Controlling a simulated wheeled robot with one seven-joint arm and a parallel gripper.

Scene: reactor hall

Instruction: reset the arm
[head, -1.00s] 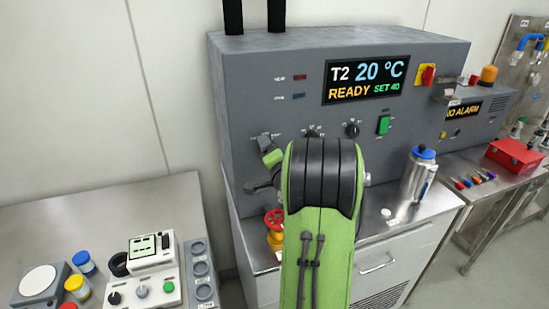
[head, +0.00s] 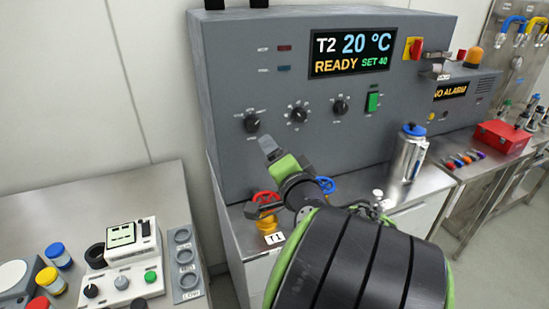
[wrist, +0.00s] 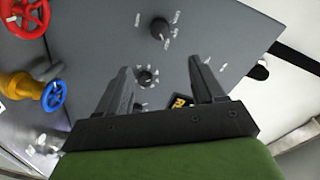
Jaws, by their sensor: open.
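My gripper (wrist: 162,88) is open in the wrist view, its two dark fingers apart with nothing between them. Beyond the fingers is the grey front panel (wrist: 105,40) with a black knob (wrist: 160,28) and a small round fitting. In the head view my green and black arm rises from the lower right, and its end stands in front of the lower part of the grey cabinet (head: 225,80). The fingers cannot be made out clearly there. The cabinet display (head: 352,52) reads T2 20 °C, READY, SET 40.
A red handwheel valve (head: 265,198) and a blue handwheel (head: 326,185) are close to my arm. A metal flask (head: 408,155) with a blue cap and a red box (head: 502,137) stand on the right. A left bench holds jars and a small control box (head: 130,245).

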